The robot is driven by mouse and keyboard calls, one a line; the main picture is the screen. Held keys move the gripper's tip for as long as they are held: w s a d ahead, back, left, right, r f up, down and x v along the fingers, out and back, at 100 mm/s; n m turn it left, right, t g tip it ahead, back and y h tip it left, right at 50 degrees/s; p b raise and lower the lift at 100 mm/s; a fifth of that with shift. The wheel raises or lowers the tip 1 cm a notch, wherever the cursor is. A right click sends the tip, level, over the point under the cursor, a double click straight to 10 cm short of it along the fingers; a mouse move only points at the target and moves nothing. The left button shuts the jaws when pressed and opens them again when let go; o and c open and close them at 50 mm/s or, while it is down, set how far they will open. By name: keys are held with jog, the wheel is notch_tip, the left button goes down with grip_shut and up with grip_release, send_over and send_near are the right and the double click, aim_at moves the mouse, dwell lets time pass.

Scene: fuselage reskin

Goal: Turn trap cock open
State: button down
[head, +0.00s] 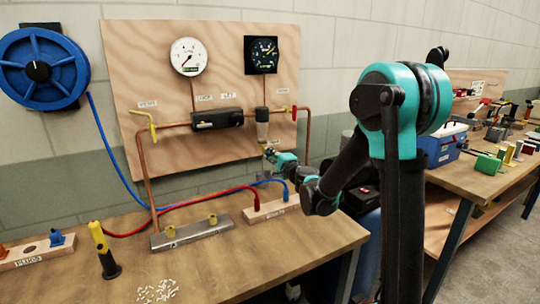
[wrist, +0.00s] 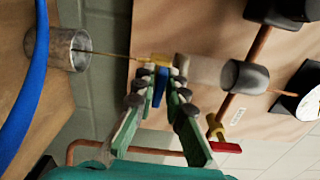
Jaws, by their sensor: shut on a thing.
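The trap cock is a small brass fitting (wrist: 154,60) with a blue lever (wrist: 160,86), below the trap's pale bowl (wrist: 198,70) in the wrist view. My gripper (wrist: 162,84) has its two green-and-grey fingers closed around the blue lever. A thin brownish line runs from the cock toward a grey metal cup (wrist: 70,50); I cannot tell whether it is a stream or a thin tube. In the head view my gripper (head: 270,155) is at the foot of the trap (head: 262,127), and the cock is too small to make out the lever's angle.
Copper pipe (head: 145,185) runs across the plywood panel (head: 130,75), with a yellow handle (head: 153,130) left and a red handle (head: 294,113) right. Gauges hang above. A blue hose (head: 112,158) and red hose (head: 185,202) cross near the bench (head: 260,262).

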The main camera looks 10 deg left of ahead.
jog(key=shift+n, duration=0.3)
jog(key=shift+s, duration=0.1)
jog(key=c, duration=1.6)
grip_release()
jog(key=shift+c, duration=0.2)
jog(key=v, duration=1.2)
